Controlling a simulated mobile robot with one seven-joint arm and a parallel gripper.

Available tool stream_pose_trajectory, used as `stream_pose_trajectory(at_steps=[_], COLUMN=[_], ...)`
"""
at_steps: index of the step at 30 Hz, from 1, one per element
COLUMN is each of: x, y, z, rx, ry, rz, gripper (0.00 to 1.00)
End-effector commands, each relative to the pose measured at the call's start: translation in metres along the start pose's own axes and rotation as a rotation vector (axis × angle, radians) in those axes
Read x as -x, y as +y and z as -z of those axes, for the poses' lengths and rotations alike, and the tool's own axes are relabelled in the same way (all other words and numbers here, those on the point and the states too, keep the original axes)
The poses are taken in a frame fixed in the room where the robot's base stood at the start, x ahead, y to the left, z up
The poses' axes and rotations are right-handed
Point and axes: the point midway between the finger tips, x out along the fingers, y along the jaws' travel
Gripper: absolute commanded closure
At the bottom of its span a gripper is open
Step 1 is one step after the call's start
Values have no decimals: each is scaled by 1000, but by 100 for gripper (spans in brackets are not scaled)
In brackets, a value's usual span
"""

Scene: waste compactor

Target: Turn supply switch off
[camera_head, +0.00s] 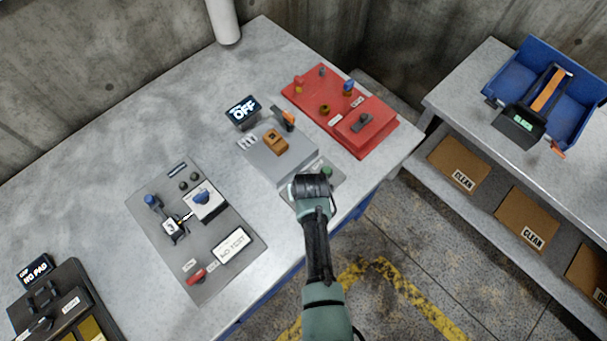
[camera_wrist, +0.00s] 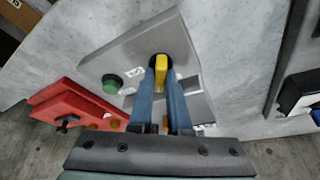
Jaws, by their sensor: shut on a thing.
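A small yellow switch handle (camera_wrist: 161,72) on a dark round base stands on a grey panel (camera_wrist: 124,48) in the wrist view. The tips of the two blue fingers of my gripper (camera_wrist: 160,80) are shut on this handle from both sides. A label naming it is not readable. A green button (camera_wrist: 112,83) sits on the same panel, apart from the fingers. In the head view my gripper (camera_head: 312,187) is over the near part of this panel, and the handle is hidden beneath it.
A raised grey box (camera_head: 268,165) with an orange-brown block (camera_head: 275,140) and an orange-tipped lever (camera_head: 285,118) is just behind my gripper. A red board (camera_head: 345,108) lies to the right, and a grey board with switches (camera_head: 195,250) lies left.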

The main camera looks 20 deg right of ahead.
Motion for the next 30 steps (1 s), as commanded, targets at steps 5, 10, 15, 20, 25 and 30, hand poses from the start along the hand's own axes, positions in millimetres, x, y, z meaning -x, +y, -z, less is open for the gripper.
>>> stream_pose_trajectory(at_steps=[5,10,15,20,25,30], x=[-1,-2,-3,-3,-4,-3], y=[-2,-3,-4,-4,-5,-5], z=[0,0,0,0,1,1], rx=[-150,-299,-449,-585,-713,-813], ry=[0,-1,0,-1,-2,-2], rz=[-64,-126,-189,-245,-296,-336], gripper=[100,100,100,100,100,100])
